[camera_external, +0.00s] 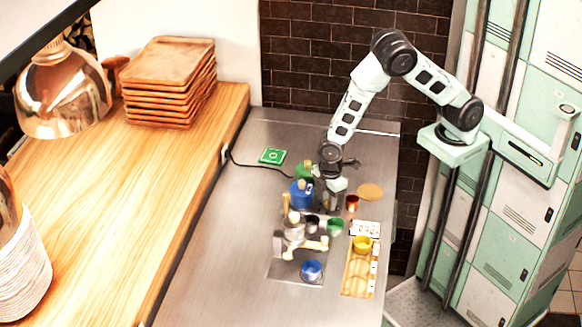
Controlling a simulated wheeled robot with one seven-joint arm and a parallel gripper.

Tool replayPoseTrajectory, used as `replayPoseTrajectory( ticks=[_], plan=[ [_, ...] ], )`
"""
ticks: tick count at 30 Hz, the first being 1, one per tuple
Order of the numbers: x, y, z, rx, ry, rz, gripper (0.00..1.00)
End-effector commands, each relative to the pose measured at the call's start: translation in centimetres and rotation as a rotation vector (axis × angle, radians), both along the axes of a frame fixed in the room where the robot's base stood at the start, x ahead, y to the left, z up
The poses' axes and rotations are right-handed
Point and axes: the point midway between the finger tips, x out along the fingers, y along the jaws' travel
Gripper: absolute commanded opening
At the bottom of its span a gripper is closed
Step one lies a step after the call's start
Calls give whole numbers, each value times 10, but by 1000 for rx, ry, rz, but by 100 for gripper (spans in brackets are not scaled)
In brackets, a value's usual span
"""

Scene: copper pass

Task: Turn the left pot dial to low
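My arm reaches down from the right over the steel counter (205,265). My gripper (331,208) is low over the counter, among small coloured containers; its fingertips are too small and crowded to read. A blue pot (311,270) stands on a dark plate at the front, and a green pot (335,227) stands just below my gripper in the picture. A small white panel (366,228) lies to the right of the green pot, with small marks too small to read. I cannot make out which part is the left pot dial, nor its setting.
A pale machine (292,238) and a blue jug (300,194) crowd the gripper's left. A yellow cup (362,244) sits on a wooden rack (358,282). A small copper-coloured cup (352,203), a round tan board (370,191) and a green square (272,156) lie nearby. The counter's left is clear.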

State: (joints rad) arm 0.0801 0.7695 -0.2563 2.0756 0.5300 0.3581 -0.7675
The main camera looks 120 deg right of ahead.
Motion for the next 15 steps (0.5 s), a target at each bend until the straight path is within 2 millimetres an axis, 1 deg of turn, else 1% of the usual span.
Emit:
replayPoseTrajectory(
  ticks=[8,15],
  plan=[
    [0,0,0,0,0,-24,3],
    [0,0,0,-1,1,-138,3]
  ],
)
